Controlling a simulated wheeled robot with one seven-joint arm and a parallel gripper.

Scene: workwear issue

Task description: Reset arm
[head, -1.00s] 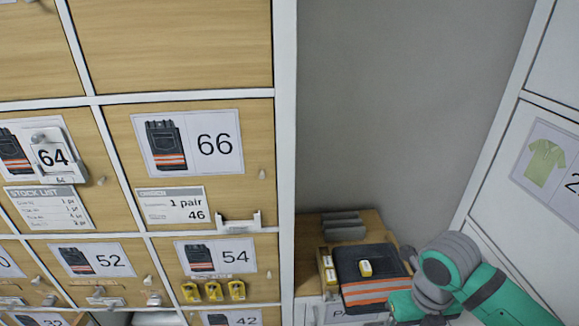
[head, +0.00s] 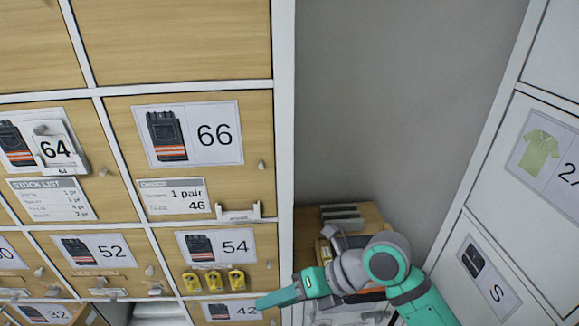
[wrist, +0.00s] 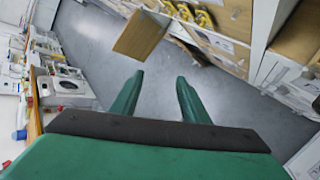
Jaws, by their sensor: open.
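My arm (head: 385,265), green and grey, reaches in from the lower right of the head view. My gripper (wrist: 160,78) shows in the wrist view with its two green fingers apart. Nothing is between the fingers, and grey floor shows beyond them.
Wooden drawer fronts with number labels, such as the 66 drawer (head: 190,160), fill the left. Yellow tags (head: 213,281) hang under label 54. White cabinet fronts (head: 490,265) stand right. In the wrist view a wooden panel (wrist: 138,36) juts out ahead over floor.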

